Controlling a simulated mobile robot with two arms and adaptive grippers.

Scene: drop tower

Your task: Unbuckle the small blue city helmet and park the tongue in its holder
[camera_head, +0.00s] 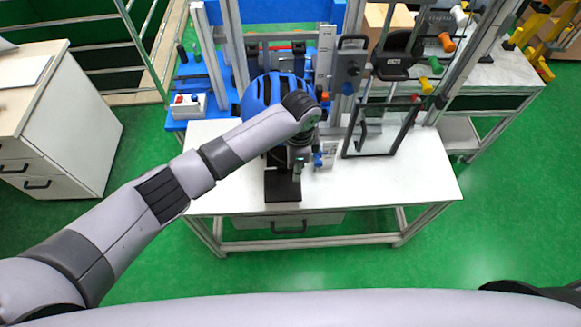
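The blue helmet (256,94) sits at the back of the white table, in front of the tower frame. My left arm crosses in front of it and hides its lower right part. My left gripper (297,168) points down just in front of the helmet, above a black base plate (283,188). Its fingers are too small and dark to tell open from shut. A small light block with a blue part (324,157) stands just right of the gripper. The strap, buckle and tongue cannot be made out. My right gripper is not in view.
A black-framed clear panel (381,135) stands on the table to the right. The tower's posts (348,68) rise behind. A white box with a red button (187,106) is at the left on a blue surface. The table's right front (420,185) is clear.

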